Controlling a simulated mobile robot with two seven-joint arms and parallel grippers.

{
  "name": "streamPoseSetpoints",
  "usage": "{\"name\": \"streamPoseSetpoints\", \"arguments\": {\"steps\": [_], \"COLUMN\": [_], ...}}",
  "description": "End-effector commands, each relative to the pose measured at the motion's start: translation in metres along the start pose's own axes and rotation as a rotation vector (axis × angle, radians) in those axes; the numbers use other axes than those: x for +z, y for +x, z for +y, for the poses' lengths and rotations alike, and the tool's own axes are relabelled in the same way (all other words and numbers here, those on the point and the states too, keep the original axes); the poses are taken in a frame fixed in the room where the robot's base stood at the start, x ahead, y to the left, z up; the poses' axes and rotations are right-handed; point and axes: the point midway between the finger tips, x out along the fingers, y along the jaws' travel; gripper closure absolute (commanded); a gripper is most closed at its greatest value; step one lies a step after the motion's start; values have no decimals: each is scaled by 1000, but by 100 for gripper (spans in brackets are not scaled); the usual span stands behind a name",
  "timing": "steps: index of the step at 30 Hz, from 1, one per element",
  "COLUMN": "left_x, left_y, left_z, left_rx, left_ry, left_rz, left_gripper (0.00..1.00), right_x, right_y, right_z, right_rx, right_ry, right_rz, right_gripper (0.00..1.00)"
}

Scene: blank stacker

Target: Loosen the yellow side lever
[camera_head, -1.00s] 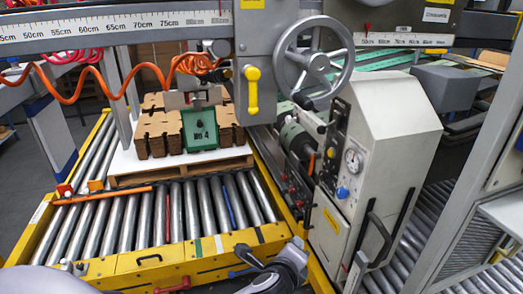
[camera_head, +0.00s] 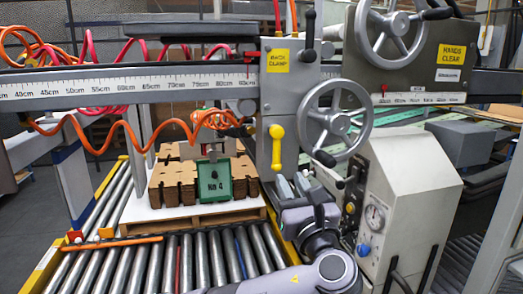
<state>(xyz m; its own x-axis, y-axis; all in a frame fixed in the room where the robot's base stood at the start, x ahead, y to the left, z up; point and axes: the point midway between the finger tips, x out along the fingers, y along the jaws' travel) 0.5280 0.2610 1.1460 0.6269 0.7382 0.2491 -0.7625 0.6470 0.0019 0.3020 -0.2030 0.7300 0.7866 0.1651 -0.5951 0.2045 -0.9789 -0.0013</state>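The yellow side lever (camera_head: 277,148) hangs straight down on the side of the grey clamp housing (camera_head: 288,85), under the yellow "BACK CLAMP" label. My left gripper (camera_head: 293,184) is just below and to the right of the lever's lower end, pointing up. Its two grey fingertips stand apart with nothing visible between them, and they appear clear of the lever. My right gripper is not in view.
A spoked handwheel (camera_head: 336,122) is close to the right of the lever. A white machine cabinet (camera_head: 415,190) with a gauge stands at right. Stacked brown cardboard blanks (camera_head: 174,185) and a green No 4 block (camera_head: 214,181) are at left. An orange coiled hose (camera_head: 130,135) hangs in front of the ruler beam.

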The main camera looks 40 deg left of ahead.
Motion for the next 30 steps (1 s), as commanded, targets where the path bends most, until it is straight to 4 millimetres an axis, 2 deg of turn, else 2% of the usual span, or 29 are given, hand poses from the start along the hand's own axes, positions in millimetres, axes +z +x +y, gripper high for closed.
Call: {"name": "streamPoseSetpoints", "arguments": {"steps": [30], "left_x": [-1], "left_y": [72], "left_z": [0], "left_rx": [0], "left_ry": [-3], "left_rz": [0], "left_gripper": [71], "right_x": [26], "right_y": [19], "right_z": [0], "right_rx": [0], "right_ry": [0], "right_rz": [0], "right_gripper": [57]}}
